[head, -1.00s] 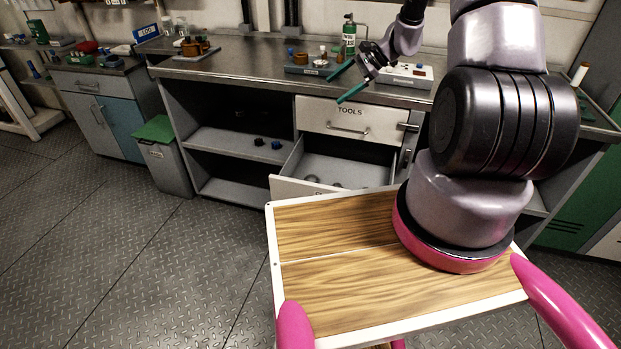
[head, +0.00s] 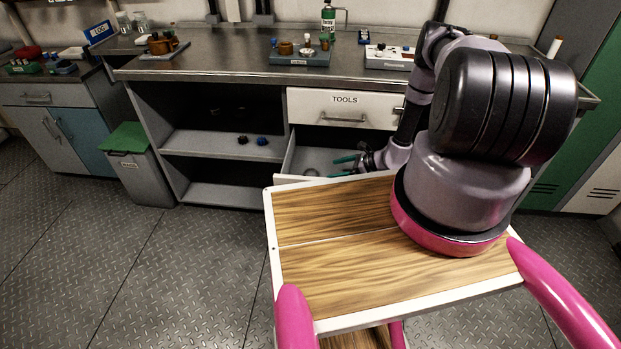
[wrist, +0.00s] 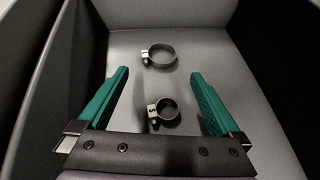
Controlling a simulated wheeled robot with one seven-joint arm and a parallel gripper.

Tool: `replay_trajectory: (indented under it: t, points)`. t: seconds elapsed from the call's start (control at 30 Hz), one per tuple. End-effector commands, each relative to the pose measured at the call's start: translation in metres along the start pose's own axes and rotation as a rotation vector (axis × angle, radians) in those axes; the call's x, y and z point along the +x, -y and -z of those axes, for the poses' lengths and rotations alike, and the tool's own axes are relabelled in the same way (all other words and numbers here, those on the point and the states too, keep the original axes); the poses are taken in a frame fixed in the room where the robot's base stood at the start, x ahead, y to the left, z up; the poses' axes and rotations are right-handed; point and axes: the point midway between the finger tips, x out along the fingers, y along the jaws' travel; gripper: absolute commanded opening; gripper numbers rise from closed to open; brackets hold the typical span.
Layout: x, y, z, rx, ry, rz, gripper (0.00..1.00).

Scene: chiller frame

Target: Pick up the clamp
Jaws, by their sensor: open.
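Two ring-shaped hose clamps lie on the floor of an open drawer in the wrist view. The smaller, dark clamp (wrist: 166,110) has a tag with a mark like an S and lies between my gripper's fingers in the picture. My gripper (wrist: 162,78) is open and empty, its green fingers on either side of the smaller clamp. In the head view my gripper (head: 345,166) is low at the open drawer (head: 317,158). The gap between fingers and drawer floor is hard to judge.
Above is a closed drawer marked TOOLS (head: 345,112) under the metal worktop (head: 230,75). Small dark and blue items (head: 262,141) sit on the open shelf at left.

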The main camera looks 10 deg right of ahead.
Motion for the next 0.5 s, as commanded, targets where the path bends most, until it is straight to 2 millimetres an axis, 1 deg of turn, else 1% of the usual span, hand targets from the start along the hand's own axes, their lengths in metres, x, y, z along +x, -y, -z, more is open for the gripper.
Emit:
replay_trajectory:
  t: [0.1, 0.2, 0.37, 0.5]
  points:
    - [0.021, -0.001, 0.000, -0.001, 0.000, -0.003, 1.00]
    - [0.035, -0.001, 0.000, -0.002, 0.000, -0.003, 1.00]
    - [0.051, -0.002, 0.000, -0.002, 0.000, -0.003, 1.00]
    - [0.073, -0.004, 0.001, -0.002, 0.000, -0.004, 1.00]
